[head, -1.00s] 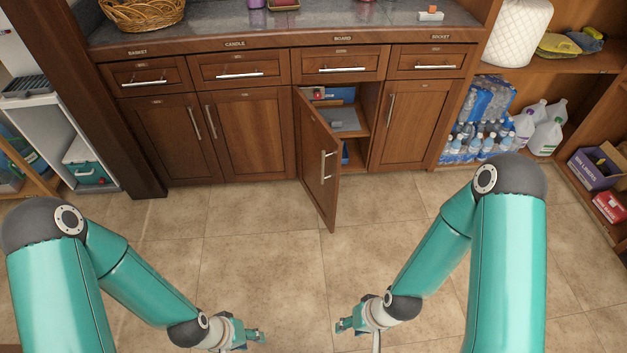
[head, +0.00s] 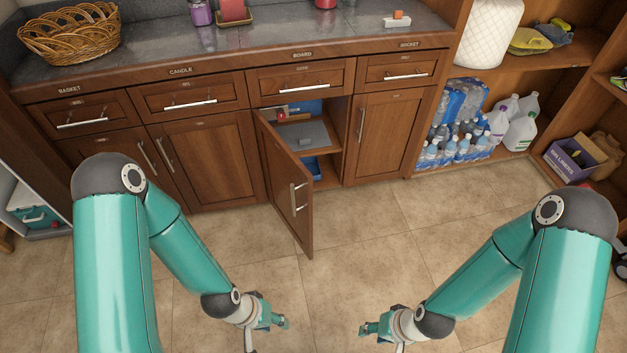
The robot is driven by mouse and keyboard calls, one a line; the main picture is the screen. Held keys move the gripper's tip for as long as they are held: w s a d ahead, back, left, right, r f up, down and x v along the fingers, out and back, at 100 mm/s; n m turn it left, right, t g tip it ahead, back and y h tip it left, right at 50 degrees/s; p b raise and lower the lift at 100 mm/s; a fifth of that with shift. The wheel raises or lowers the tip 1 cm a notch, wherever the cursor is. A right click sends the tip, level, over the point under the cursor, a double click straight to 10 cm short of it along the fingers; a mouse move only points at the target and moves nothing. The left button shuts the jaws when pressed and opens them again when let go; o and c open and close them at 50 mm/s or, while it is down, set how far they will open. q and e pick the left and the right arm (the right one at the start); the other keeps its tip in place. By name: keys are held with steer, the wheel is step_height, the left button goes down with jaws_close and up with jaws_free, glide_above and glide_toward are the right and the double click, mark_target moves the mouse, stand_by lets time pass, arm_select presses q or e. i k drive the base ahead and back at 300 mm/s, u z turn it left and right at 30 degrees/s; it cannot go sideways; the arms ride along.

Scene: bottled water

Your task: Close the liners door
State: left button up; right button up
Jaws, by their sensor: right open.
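One brown wooden cabinet door (head: 284,184) in the middle of the lower cabinets stands open, swung out toward me. It hinges on its left edge and has a vertical metal handle (head: 293,199). Its label is too small to read, so I cannot confirm that it is the liners door. My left gripper (head: 284,323) is low in the head view, below the door and apart from it; its jaw state is unclear. My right gripper (head: 366,331) is open and empty, below and to the right of the door, touching nothing.
The open compartment shows a grey shelf (head: 303,135) with small items and blue things. The neighbouring doors and drawers are shut. Water bottles (head: 455,150), white jugs (head: 520,132) and a purple box (head: 570,160) stand at right. The tiled floor (head: 350,285) before the cabinet is clear.

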mark_target(289, 183)
steer(key=u, duration=0.1)
steer(key=i, duration=1.2)
steer(key=z, duration=0.05)
